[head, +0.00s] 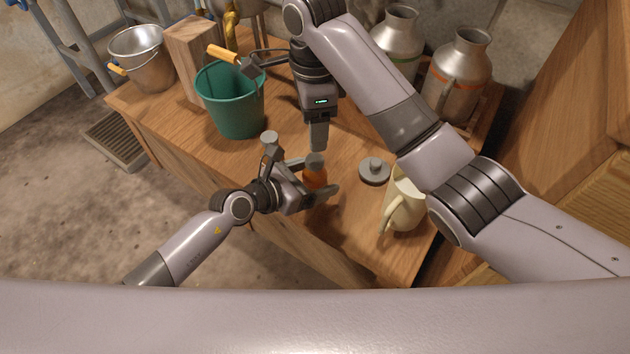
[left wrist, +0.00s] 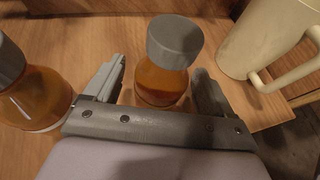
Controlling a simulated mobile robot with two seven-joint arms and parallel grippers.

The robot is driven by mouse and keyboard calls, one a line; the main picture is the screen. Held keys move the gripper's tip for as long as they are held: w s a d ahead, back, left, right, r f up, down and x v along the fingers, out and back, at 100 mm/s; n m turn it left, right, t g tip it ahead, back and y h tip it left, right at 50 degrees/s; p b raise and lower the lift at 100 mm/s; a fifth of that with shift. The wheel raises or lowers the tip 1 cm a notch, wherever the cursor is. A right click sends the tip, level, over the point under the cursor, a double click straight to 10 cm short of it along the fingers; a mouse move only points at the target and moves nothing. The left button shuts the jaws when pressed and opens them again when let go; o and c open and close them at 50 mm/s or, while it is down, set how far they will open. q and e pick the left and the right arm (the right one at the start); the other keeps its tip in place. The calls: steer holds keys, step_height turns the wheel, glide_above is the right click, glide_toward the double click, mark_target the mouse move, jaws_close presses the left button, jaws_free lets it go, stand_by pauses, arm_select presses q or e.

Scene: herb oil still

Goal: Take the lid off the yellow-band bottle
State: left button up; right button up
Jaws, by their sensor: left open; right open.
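An amber bottle with a grey lid (left wrist: 174,42) stands between the fingers of my open left gripper (left wrist: 158,85). In the head view the orange bottle body (head: 314,179) shows between the fingers of my left gripper (head: 318,191). No yellow band shows clearly on either bottle.
A cream jug (head: 405,207) stands right of the bottle, near the table edge. A round grey lid with a knob (head: 374,171) lies on the wooden table (head: 345,150). A green bucket (head: 232,100) stands behind left. Metal cans (head: 458,75) stand at the back right.

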mark_target(315, 159)
arm_select(q)
steer(key=shift+x, duration=1.05)
jaws_close()
arm_select(e)
steer(key=n, duration=0.4)
steer(key=shift+n, duration=0.3)
steer(key=n, duration=0.4)
steer(key=shift+f, duration=0.4)
step_height(315, 159, down, 7)
steer(key=shift+f, duration=0.15)
